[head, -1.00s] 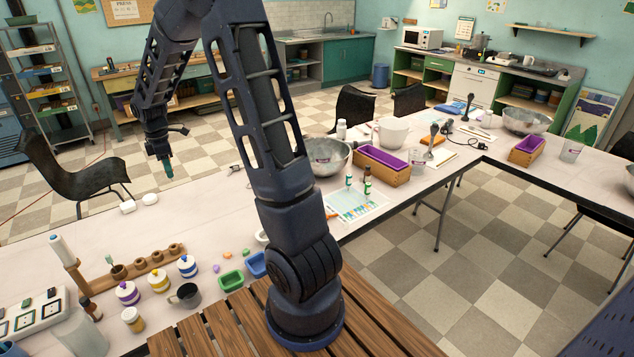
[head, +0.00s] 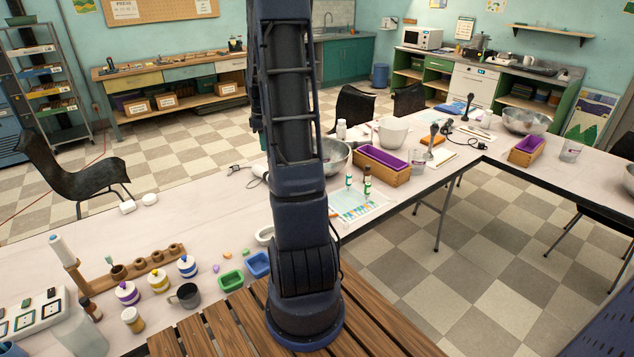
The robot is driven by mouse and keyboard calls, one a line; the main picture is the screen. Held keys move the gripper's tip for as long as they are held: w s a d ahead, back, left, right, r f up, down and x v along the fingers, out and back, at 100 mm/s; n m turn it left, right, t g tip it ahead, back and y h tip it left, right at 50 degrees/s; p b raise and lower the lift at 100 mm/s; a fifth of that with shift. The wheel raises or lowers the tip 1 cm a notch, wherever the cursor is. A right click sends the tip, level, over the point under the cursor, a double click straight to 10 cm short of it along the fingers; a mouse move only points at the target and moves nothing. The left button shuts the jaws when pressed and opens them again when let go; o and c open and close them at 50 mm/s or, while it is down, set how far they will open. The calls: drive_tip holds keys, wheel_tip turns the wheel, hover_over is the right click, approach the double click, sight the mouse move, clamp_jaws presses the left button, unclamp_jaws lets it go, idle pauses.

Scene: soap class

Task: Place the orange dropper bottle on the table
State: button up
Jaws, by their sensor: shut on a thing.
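My arm stands upright in the middle of the head view, and its links hide my gripper and whatever it holds. A small teal-green sliver shows at the arm's left edge, too little to identify. The long white table (head: 200,222) runs across the view behind the arm. Two small dropper bottles stand by a printed colour card (head: 361,212): a green-and-white one (head: 348,182) and a darker one with a red-brown part (head: 367,184). I cannot pick out a clearly orange dropper bottle.
A metal bowl (head: 337,156) is partly behind my arm, beside a wooden box with purple lining (head: 383,166). The table's left middle is mostly clear.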

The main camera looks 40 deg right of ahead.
drive_tip(key=s+d+m, duration=0.2)
drive_tip(key=s+d, duration=0.3)
drive_tip(key=d, duration=0.3)
drive_tip(key=s+d+m, duration=0.2)
drive_tip(key=s+d, duration=0.2)
drive_tip(key=d, duration=0.4)
drive_tip(key=m, duration=0.4)
hover_over(353, 211)
wheel_tip(353, 211, down, 6)
wheel_tip(353, 211, down, 20)
drive_tip(key=shift+w, duration=0.1)
drive_tip(key=shift+f, duration=0.15)
drive_tip(key=o, duration=1)
drive_tip(key=shift+c, duration=0.2)
wheel_tip(353, 211, up, 12)
drive_tip(key=shift+r, duration=0.25)
